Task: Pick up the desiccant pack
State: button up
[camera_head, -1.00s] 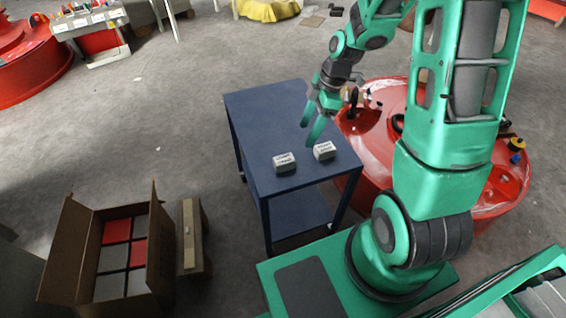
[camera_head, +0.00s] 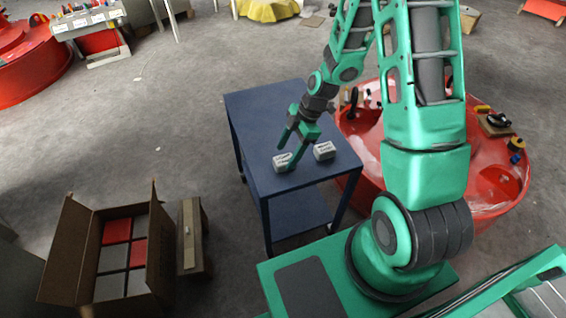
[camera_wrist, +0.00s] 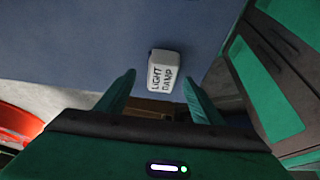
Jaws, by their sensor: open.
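Two small white packs with dark print lie on the blue table, a left one (camera_head: 281,162) and a right one (camera_head: 324,151). Their print is too small to read in the head view. My gripper (camera_head: 288,156) is open and points down at the left pack, with one finger in front of part of it. In the wrist view, a white pack (camera_wrist: 165,72) marked "LIGHT DAMP" shows between and beyond the open fingertips (camera_wrist: 160,80), nearer the right finger. I cannot tell whether a finger touches it.
The blue table (camera_head: 258,108) has clear top behind the packs. A red round magnet body (camera_head: 365,150) stands close at its right. An open cardboard box (camera_head: 67,250) with red and grey blocks and a narrow tan box (camera_head: 190,235) stand on the floor at left.

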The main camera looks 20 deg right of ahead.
aim_at(284, 159)
jog(key=shift+x, duration=1.7)
jog(key=shift+s+r, duration=0.1)
jog(key=c, duration=1.2)
jog(key=shift+o, duration=0.2)
jog(key=shift+r, duration=0.1)
